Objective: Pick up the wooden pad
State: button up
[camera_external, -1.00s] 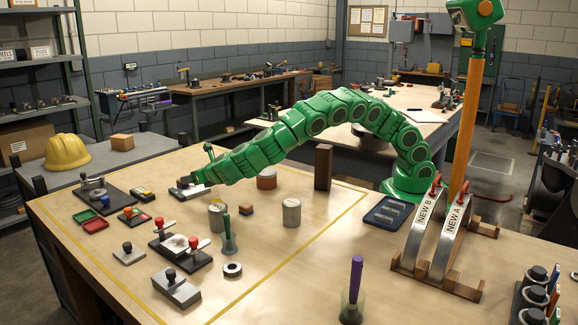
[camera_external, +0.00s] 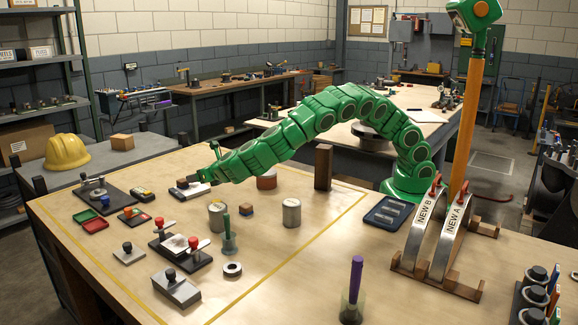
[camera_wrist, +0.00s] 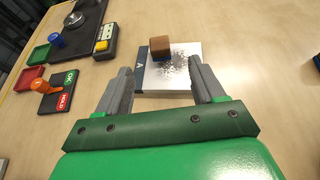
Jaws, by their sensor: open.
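In the wrist view a small brown wooden pad (camera_wrist: 160,46) with a blue underside rests near the far edge of a grey metal plate (camera_wrist: 183,79) marked A. The plate also shows in the outside view (camera_external: 192,189), at the back left of the table; the pad there is small and hard to make out. My gripper (camera_wrist: 160,66) is open and empty, its fingers pointing at the plate. The pad lies beyond the fingertips, between their lines.
Left of the plate are a dark base with a metal knob (camera_wrist: 75,20), a yellow-button box (camera_wrist: 105,42), and red and green trays. Metal cylinders (camera_external: 217,216) stand to the right in the outside view. Bare wood surrounds the plate.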

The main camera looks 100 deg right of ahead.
jog(key=s+d+m+g+y, duration=0.1)
jog(key=s+d+m, duration=0.3)
jog(key=d, duration=0.4)
jog(key=s+d+m+g+y, duration=0.2)
jog(key=s+d+m, duration=0.3)
jog(key=d, duration=0.3)
jog(key=s+d+m+g+y, duration=0.2)
jog(key=s+d+m+g, duration=0.2)
jog(key=d, duration=0.5)
jog(key=shift+s+r+m, duration=0.2)
jog(key=shift+s+m, duration=0.05)
jog(key=shift+m, duration=0.25)
jog(key=shift+s+m+y, duration=2.95)
jog(key=shift+m+y, duration=0.15)
jog(key=shift+y, duration=0.1)
jog(key=shift+w+a+x, duration=0.1)
jog(key=shift+w+x, duration=0.1)
jog(key=shift+x, duration=1.4)
jog(key=shift+w+a+x, duration=0.1)
jog(key=shift+w+x, duration=0.1)
jog(key=shift+x, duration=1.4)
jog(key=shift+r, duration=0.15)
jog(key=c, duration=1.1)
